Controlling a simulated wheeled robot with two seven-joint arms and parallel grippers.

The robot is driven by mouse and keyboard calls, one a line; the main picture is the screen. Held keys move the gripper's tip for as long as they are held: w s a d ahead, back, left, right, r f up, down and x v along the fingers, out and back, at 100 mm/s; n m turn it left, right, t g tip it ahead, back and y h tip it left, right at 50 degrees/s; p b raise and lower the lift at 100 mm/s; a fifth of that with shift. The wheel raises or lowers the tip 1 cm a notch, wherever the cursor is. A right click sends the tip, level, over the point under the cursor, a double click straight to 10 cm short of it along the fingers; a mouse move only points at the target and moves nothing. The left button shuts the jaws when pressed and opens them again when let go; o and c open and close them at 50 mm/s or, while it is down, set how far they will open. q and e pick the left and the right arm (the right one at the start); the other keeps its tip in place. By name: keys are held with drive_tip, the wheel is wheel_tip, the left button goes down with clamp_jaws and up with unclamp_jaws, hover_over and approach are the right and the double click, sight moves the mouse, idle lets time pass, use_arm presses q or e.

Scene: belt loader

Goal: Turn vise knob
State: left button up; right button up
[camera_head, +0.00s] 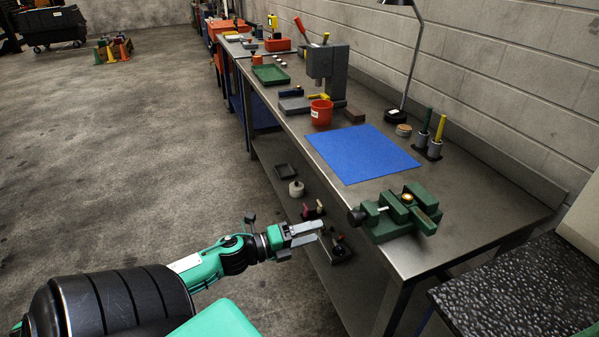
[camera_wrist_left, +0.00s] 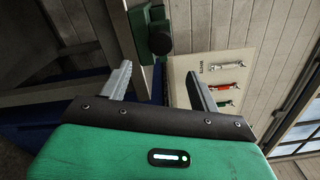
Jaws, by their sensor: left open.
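A green vise (camera_head: 402,214) is on the near end of the metal workbench. Its dark round knob (camera_head: 356,216) sticks out at the vise's left end, over the bench's front edge. My left gripper (camera_head: 321,231) is in front of the bench, to the left of the knob and slightly lower in the picture, apart from it. In the left wrist view, the two fingers (camera_wrist_left: 158,82) are spread with nothing between them. The dark knob (camera_wrist_left: 160,42) shows above the gap between the fingertips, with part of the green vise (camera_wrist_left: 152,14) behind it. My right gripper is not in view.
A blue mat (camera_head: 362,153), a red cup (camera_head: 321,113) and a press (camera_head: 328,70) stand farther back on the workbench (camera_head: 465,225). A lower shelf holds small items. A dark textured surface (camera_head: 520,297) is at the lower right. The floor at left is open.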

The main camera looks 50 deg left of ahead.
use_arm(q)
drive_tip(key=shift+v, duration=1.25)
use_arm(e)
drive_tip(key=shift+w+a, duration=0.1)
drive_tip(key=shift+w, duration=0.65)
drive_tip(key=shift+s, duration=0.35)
